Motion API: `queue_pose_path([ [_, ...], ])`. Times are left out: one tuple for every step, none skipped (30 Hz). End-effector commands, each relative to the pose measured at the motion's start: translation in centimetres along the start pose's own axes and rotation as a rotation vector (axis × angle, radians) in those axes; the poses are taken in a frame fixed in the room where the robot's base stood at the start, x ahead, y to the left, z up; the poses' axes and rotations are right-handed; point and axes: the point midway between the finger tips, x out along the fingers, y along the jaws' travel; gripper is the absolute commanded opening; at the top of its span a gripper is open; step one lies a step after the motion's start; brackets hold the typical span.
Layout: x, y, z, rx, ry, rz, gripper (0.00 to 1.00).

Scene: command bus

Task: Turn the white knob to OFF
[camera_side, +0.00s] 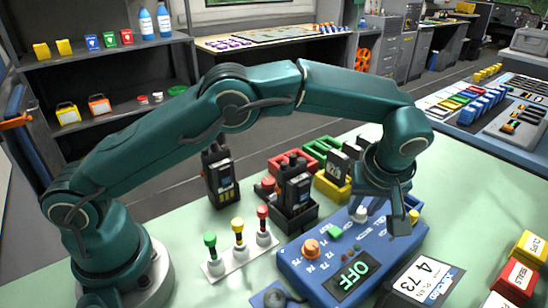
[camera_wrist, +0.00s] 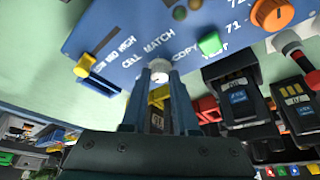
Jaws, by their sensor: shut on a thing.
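The white knob (camera_side: 360,213) stands on the top face of a blue control panel (camera_side: 305,270), near its far edge. It also shows in the wrist view (camera_wrist: 160,67), between the tips of my fingers. My gripper (camera_side: 378,214) points down over the panel and is shut on the knob; its fingertips also show in the wrist view (camera_wrist: 159,78). The fingers hide part of the knob and its lettering, so I cannot tell which mark it points to.
An orange knob (camera_side: 311,249) and a green button (camera_side: 335,232) sit on the panel to the left of my gripper. A yellow slider (camera_wrist: 84,66) is on its other side. Radios in a charger (camera_side: 294,215) stand behind the panel. A card (camera_side: 428,278) lies at the front right.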

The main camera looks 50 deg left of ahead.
Motion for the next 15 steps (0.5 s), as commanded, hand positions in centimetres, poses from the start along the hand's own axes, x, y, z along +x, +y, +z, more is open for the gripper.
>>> queue_pose_path([
  [-0.07, 0.00, 0.04, -0.001, -0.002, 0.000, 0.00],
  [-0.07, 0.00, 0.04, -0.001, -0.002, 0.000, 0.00],
  [-0.07, 0.00, 0.04, -0.001, -0.002, 0.000, 0.00],
  [-0.06, 0.00, 0.04, -0.001, -0.002, 0.000, 0.35],
  [-0.06, 0.00, 0.04, 0.000, -0.001, 0.000, 0.47],
  [-0.06, 0.00, 0.04, 0.000, -0.001, 0.000, 0.58],
  [-0.05, 0.00, 0.03, 0.000, -0.001, 0.000, 0.58],
  [-0.05, 0.00, 0.03, 0.000, -0.001, 0.000, 0.58],
  [-0.04, 0.00, 0.03, 0.000, -0.001, 0.000, 0.58],
  [-0.03, 0.00, 0.03, 0.000, -0.001, 0.000, 0.58],
  [-0.03, 0.00, 0.03, 0.000, -0.001, 0.000, 0.58],
  [-0.02, 0.00, 0.02, 0.001, -0.001, 0.000, 0.58],
  [-0.02, 0.00, 0.02, 0.001, -0.001, 0.000, 0.58],
  [-0.02, 0.00, 0.02, 0.001, -0.001, 0.000, 0.58],
  [-0.09, 0.01, 0.02, 0.001, -0.001, 0.001, 0.58],
])
